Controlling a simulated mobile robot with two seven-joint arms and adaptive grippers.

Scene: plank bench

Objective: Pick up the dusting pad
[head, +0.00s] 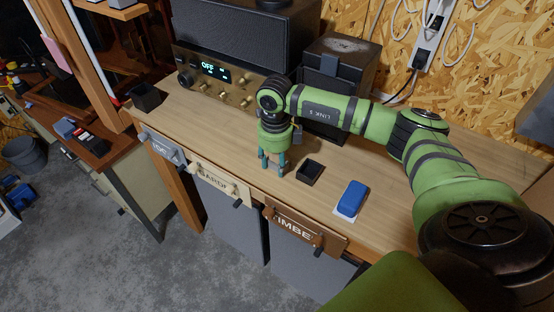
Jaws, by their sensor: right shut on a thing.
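A blue block with a white underside, which looks like the dusting pad (352,198), lies on the plank bench near its front edge. My right gripper (271,166) points down over the bench's front part, to the left of the blue pad and apart from it. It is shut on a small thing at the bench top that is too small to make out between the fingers. My left gripper is not in view.
A radio (220,75) and a dark box (338,80) stand behind. Labelled bins (305,235) hang below the front edge. Bench surface right of the pad is partly hidden by my arm.

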